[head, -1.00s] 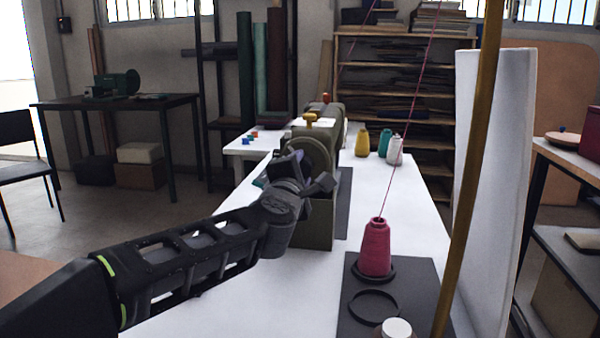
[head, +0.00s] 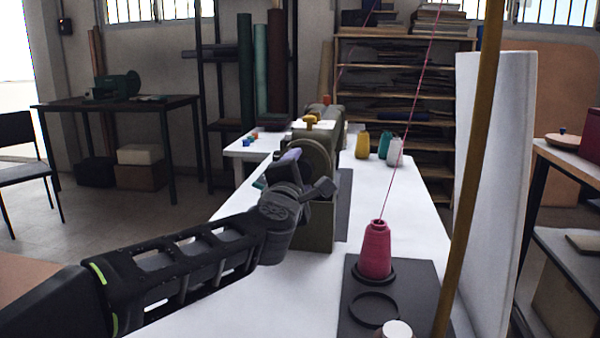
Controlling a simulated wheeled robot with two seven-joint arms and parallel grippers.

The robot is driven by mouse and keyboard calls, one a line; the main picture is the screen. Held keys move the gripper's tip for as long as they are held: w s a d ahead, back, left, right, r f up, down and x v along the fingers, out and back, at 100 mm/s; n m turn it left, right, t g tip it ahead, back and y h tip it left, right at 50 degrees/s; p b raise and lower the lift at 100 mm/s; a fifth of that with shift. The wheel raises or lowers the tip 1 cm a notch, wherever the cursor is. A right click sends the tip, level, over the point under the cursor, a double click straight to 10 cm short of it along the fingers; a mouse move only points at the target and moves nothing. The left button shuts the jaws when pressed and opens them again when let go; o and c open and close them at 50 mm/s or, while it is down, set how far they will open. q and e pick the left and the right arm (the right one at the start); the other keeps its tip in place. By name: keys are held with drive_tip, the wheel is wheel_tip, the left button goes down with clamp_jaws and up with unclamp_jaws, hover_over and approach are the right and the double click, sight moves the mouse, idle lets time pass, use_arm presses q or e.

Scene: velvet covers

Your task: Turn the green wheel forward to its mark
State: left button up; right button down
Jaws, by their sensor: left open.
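The olive-green wheel (head: 317,156) is upright on the near end of the olive machine (head: 318,225), which stands on the white table. My left gripper (head: 304,174) is open in front of the wheel's lower left part, with one finger up at the left and the other at the right. It hides part of the wheel. I cannot tell whether a finger touches the rim. No mark on the wheel can be made out. My right gripper is not in view.
A crimson thread cone (head: 376,250) stands on a dark mat (head: 415,285) at the right, its thread running upward. A black ring (head: 374,309) lies nearer. A yellow pole (head: 468,180) and a white panel (head: 490,170) bound the right side.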

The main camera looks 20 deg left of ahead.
use_arm(q)
drive_tip(key=p+v, duration=0.1)
drive_tip(key=v, duration=0.6)
idle(0.4)
